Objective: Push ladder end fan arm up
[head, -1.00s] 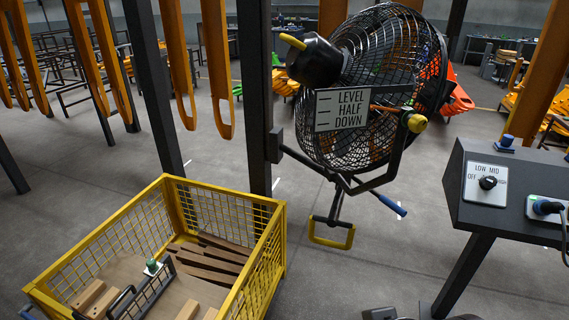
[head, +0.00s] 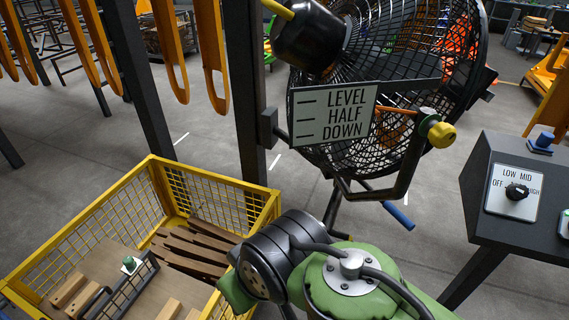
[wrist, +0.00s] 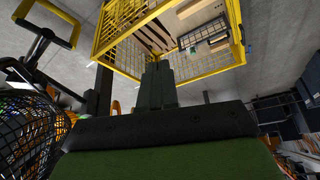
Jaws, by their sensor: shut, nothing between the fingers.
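A black caged fan (head: 400,110) hangs on a dark bracket arm (head: 408,165) beside an upright post (head: 243,90). A sign (head: 333,115) in front of it reads LEVEL, HALF, DOWN. An orange pointer (head: 395,108) shows at the sign's right edge, near the upper two words. A yellow knob (head: 441,134) is at the bracket's right, and a blue grip (head: 398,215) sticks out below. In the wrist view, my gripper (wrist: 157,68) is shut and empty, with the fan (wrist: 35,130) off to its left. The head view does not show my fingers.
A yellow mesh crate (head: 262,212) with wooden pieces stands at the lower left, also beyond my fingers in the wrist view (wrist: 100,40). A control box (head: 490,230) with a dial stands at the right. Orange straps (head: 215,60) hang at the upper left.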

